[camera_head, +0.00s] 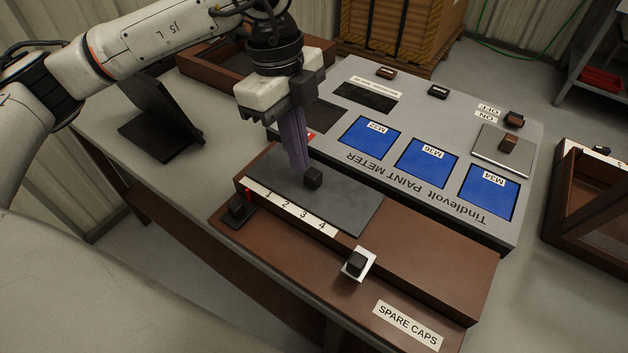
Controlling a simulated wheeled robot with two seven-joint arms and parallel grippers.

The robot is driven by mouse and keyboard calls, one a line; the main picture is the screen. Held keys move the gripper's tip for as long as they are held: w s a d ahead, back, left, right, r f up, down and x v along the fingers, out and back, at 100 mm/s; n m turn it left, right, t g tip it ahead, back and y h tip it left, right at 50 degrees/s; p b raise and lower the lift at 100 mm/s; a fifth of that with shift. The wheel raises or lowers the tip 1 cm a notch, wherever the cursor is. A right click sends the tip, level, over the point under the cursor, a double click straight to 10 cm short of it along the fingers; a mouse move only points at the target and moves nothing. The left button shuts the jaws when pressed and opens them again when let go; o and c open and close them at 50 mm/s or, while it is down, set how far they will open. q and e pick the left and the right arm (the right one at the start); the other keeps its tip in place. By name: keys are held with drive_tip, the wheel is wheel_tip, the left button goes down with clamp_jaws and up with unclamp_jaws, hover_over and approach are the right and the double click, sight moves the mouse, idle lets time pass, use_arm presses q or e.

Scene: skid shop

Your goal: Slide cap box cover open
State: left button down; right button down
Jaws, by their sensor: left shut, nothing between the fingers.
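The cap box (424,271) is a brown box labelled SPARE CAPS on the near side of the table. Its cover (340,208) is a flat dark grey plate on the left part of the box top, with a small black knob (313,179). A white strip (292,210) numbered 1 to 4 runs along its near edge, with a red mark near 1. My left gripper (302,166) points down with its fingers shut and empty, just behind and left of the knob; I cannot tell whether they touch it. My right gripper is not in view.
The grey paint meter (359,171) with blue panels stands right behind the box. A black cap (357,262) on a white square and a dark block (237,212) sit at the box's front. A black stand (163,117) is at the left; brown trays flank the meter.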

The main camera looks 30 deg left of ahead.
sight(318, 176)
use_arm(q)
drive_tip(key=shift+f, duration=0.15)
idle(0.5)
drive_tip(key=shift+f+b, duration=0.95)
drive_tip(key=shift+f, duration=0.2)
drive_tip(key=shift+r+p, duration=0.4)
drive_tip(key=shift+d, duration=0.15)
drive_tip(key=shift+s+d, duration=0.15)
drive_tip(key=shift+d, duration=0.6)
drive_tip(key=shift+s+d, duration=0.1)
drive_tip(key=shift+d, duration=0.95)
drive_tip(key=shift+s+d+p, duration=0.15)
drive_tip(key=shift+d+p, duration=0.05)
drive_tip(key=shift+d, duration=0.6)
drive_tip(key=shift+s+d+p, duration=0.15)
drive_tip(key=shift+d+p, duration=0.05)
drive_tip(key=shift+d, duration=0.65)
